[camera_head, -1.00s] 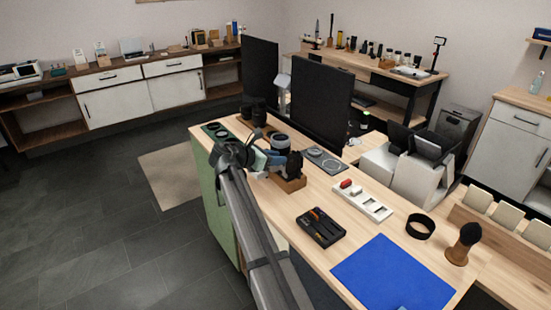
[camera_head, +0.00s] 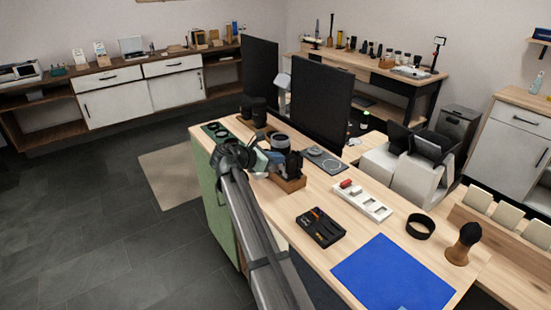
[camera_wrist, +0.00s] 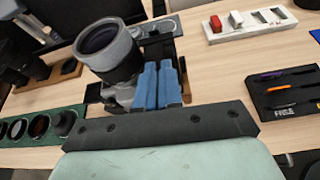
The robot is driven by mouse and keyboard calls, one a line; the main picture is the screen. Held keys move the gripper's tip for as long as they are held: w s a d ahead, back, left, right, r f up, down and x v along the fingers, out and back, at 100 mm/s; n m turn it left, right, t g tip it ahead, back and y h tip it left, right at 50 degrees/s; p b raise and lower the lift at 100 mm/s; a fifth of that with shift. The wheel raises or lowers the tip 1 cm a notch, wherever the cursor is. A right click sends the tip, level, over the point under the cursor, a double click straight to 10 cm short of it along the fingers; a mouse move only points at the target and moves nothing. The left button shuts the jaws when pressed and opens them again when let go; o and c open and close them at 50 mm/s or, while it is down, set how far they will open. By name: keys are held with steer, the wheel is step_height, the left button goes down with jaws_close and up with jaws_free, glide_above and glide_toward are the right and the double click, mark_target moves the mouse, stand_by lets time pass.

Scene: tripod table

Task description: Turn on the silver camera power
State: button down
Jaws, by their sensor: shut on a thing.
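The silver camera (camera_wrist: 108,52) has a large grey lens with a dark front, tilted upward in the wrist view. In the head view its lens (camera_head: 280,142) shows beside my gripper (camera_head: 277,161). In the wrist view my gripper's two blue fingers (camera_wrist: 158,68) are close together, right beside the lens and over the camera body. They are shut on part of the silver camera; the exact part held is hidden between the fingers. The power control cannot be made out. A wooden stand (camera_head: 290,184) shows beneath the camera.
Black equipment (camera_head: 254,110) stands behind left, beside a green lens tray (camera_wrist: 40,125). A grey mat (camera_head: 323,160) and monitor (camera_head: 321,103) are behind. A white battery tray (camera_head: 365,201), black tool tray (camera_head: 320,227) and blue mat (camera_head: 392,275) lie to the right.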

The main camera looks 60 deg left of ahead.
steer(key=shift+d+f+m+y, duration=0.2)
steer(key=shift+d+m+y, duration=0.4)
steer(key=shift+m, duration=0.45)
steer(key=shift+d+f+m+y, duration=0.15)
steer(key=shift+d+m+y, duration=0.25)
steer(key=shift+m+y, duration=0.55)
steer(key=c, duration=1.3)
jaws_free()
steer(key=v, duration=1.3)
steer(key=shift+s, duration=0.5)
steer(key=shift+f, duration=0.1)
